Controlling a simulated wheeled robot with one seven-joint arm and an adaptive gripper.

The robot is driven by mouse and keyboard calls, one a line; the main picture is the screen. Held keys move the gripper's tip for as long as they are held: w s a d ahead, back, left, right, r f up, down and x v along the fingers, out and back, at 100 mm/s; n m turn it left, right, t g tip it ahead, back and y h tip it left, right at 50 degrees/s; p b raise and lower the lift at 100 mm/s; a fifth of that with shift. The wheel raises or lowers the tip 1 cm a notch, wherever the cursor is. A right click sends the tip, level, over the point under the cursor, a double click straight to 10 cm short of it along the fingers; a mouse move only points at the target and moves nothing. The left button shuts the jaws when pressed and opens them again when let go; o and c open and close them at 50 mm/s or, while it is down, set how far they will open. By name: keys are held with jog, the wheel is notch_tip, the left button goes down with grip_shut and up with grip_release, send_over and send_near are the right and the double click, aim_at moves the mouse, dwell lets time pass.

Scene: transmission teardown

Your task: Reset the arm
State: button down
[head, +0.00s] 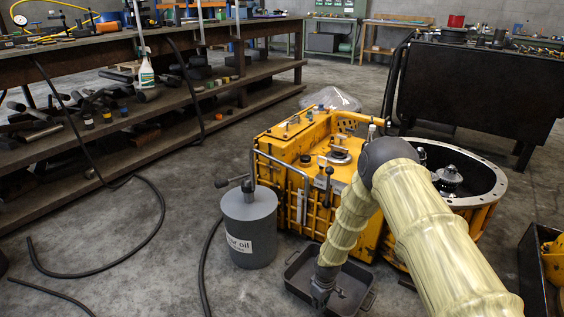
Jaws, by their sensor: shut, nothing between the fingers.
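My arm reaches in from the lower right, its pale yellow ribbed links bent at a dark elbow. My gripper (322,296) hangs down at the lower middle, over the dark drain tray (358,302) on the floor. It is shut and empty; its fingertips are small and dark against the tray. I cannot tell whether it touches the tray. The yellow transmission housing (283,150) stands behind my gripper, partly hidden by my arm. Its round open bell end (490,180) is on the right.
A grey oil drum (250,240) stands left of the tray. Black hoses (150,235) lie on the floor to the left. A long workbench (85,62) with cluttered shelves runs along the left. A black cabinet (475,90) stands at the back right, and a dark bin (533,270) at the right edge.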

jog(key=s+d+f+m, duration=0.2)
jog(key=s+m, duration=0.1)
jog(key=s, duration=1)
jog(key=s+d+r+m, duration=0.2)
jog(key=s+r, duration=0.1)
jog(key=s, duration=0.7)
jog(key=s+d+r+m, duration=0.2)
jog(key=s+d+r, duration=0.15)
jog(key=s, duration=0.55)
jog(key=s+d+r+m, duration=0.2)
jog(key=s+r, duration=0.2)
jog(key=s, duration=0.6)
notch_tip(320, 180, up, 34)
jog(key=p, duration=3.5)
jog(key=shift+a+r+h+p, duration=0.15)
jog(key=shift+a+h+p, duration=0.1)
jog(key=shift+h+p, duration=0.05)
